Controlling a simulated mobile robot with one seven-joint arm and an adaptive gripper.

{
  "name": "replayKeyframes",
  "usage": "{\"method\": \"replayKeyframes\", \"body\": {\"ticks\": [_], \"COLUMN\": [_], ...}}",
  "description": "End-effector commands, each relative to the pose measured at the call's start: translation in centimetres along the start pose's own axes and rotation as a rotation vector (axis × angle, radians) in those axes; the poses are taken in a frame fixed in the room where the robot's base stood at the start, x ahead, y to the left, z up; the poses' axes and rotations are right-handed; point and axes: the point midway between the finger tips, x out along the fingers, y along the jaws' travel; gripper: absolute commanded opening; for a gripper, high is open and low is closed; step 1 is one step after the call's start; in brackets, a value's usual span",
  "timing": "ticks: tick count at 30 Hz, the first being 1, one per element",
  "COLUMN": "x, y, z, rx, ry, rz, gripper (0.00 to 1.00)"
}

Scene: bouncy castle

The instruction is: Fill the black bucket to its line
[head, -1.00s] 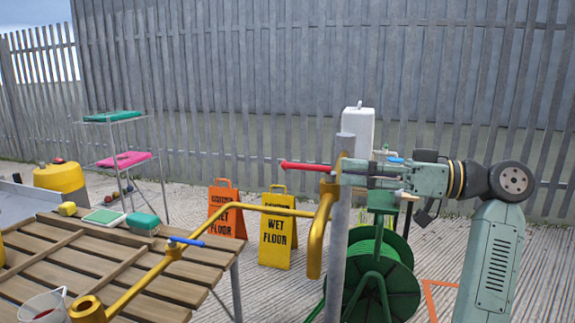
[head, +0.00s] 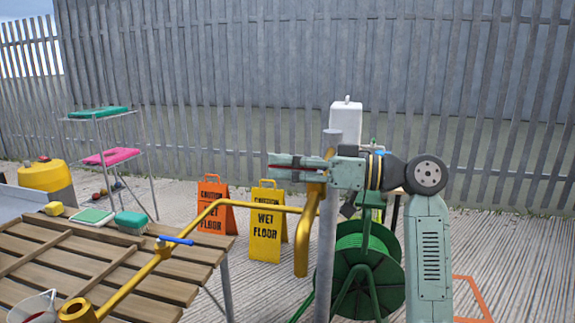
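A yellow standpipe tap (head: 301,255) is fixed to a grey post (head: 326,215), its spout pointing down. Its red lever (head: 292,167) shows only as a thin strip between the fingers of my gripper (head: 275,166), which lie along it. I cannot tell whether the fingers press on the lever. A long yellow pipe (head: 212,208) runs from the tap towards the front left to an open end (head: 77,311), with a blue lever (head: 176,240) on it. The black bucket is not in view.
A slatted wooden table (head: 150,290) fills the lower left, holding a green brush (head: 131,222), a yellow sponge (head: 53,209) and a pale container (head: 33,305). Wet-floor signs (head: 267,225) stand behind the pipe. A green hose reel (head: 367,270) stands right of the post.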

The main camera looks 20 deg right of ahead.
Motion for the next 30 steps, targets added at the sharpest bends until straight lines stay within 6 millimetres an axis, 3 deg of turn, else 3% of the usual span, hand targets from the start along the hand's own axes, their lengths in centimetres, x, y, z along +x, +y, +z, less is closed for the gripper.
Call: {"method": "replayKeyframes", "body": {"ticks": [13, 30], "x": [-0.04, -0.05], "y": [0.0, -0.01], "z": [-0.02, -0.05], "rx": [0.0, 0.0], "ry": [0.0, 0.001], "rz": [0.0, 0.0], "gripper": [0.0, 0.0]}}
